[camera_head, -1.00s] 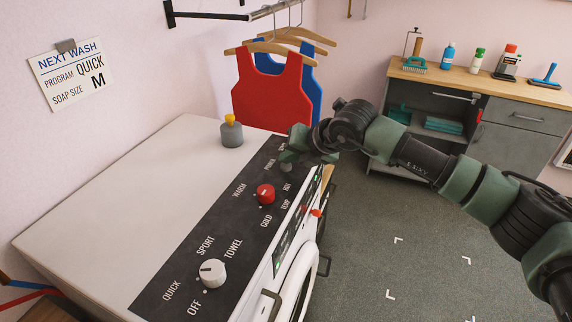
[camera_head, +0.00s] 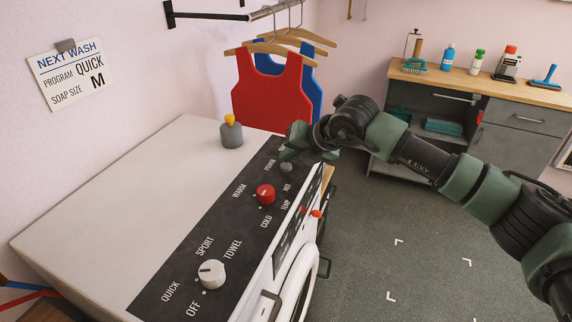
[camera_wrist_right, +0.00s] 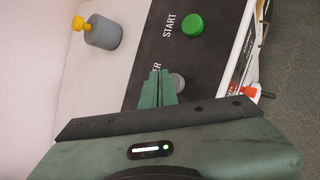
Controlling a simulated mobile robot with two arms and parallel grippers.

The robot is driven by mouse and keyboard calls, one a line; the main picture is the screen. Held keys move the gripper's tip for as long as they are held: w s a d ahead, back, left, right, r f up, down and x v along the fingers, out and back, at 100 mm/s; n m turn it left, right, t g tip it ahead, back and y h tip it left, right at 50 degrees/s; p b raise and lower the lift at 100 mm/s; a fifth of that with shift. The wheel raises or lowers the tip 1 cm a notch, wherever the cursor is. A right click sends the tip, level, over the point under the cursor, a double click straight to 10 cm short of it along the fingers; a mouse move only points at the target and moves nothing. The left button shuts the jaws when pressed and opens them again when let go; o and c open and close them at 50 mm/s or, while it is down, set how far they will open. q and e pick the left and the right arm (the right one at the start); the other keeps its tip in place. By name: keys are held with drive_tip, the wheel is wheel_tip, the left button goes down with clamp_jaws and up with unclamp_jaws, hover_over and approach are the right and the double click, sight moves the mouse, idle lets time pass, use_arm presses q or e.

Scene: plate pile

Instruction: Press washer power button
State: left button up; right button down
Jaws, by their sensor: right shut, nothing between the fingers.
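The washer (camera_head: 150,200) has a dark control panel (camera_head: 235,220) along its top. The grey power button (camera_head: 286,167) sits near the panel's far end, by the POWER label. It also shows in the right wrist view (camera_wrist_right: 179,82), partly hidden behind the fingers. My right gripper (camera_head: 287,154) is shut and empty, its fingertips (camera_wrist_right: 157,74) right at the button's side. I cannot tell whether they touch it. The green START button (camera_wrist_right: 193,24) lies beyond it in the wrist view. My left gripper is not in view.
A red temperature knob (camera_head: 265,194) and a white program knob (camera_head: 212,273) stand nearer on the panel. A grey container with a yellow top (camera_head: 231,131) stands on the washer. Hangers with red (camera_head: 268,95) and blue clothes hang behind. A workbench (camera_head: 490,85) stands at the back right.

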sight(289, 167)
drive_tip(key=shift+r, duration=0.15)
drive_tip(key=shift+r+p, duration=0.55)
drive_tip(key=shift+r, duration=2.4)
